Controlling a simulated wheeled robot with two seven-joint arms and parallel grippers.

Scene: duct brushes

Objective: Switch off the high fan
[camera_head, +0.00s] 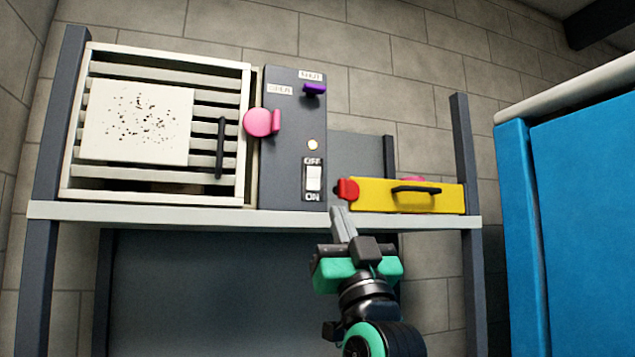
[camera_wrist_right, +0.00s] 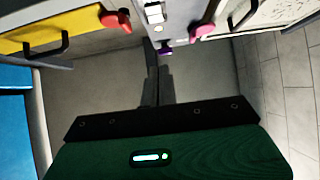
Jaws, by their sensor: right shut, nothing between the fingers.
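The fan unit, a cream slatted housing (camera_head: 245,90), stands on the high shelf with a dark grey control panel (camera_head: 290,120) at its right. A white rocker switch (camera_head: 313,178) sits low on the panel, with OFF printed above it and ON below. Which way it is tipped I cannot tell. It also shows at the top of the right wrist view (camera_wrist_right: 154,13). My right gripper (camera_head: 341,212) is shut and empty, pointing up just below and right of the switch, near the shelf edge, apart from the switch. My left gripper is out of view.
A yellow box (camera_head: 370,196) with a black handle and red knob (camera_head: 347,190) stands right of the panel. A pink knob (camera_head: 260,122), a purple knob (camera_head: 314,88) and a small pale light (camera_head: 312,145) are near. A blue cabinet (camera_head: 580,200) is at the right.

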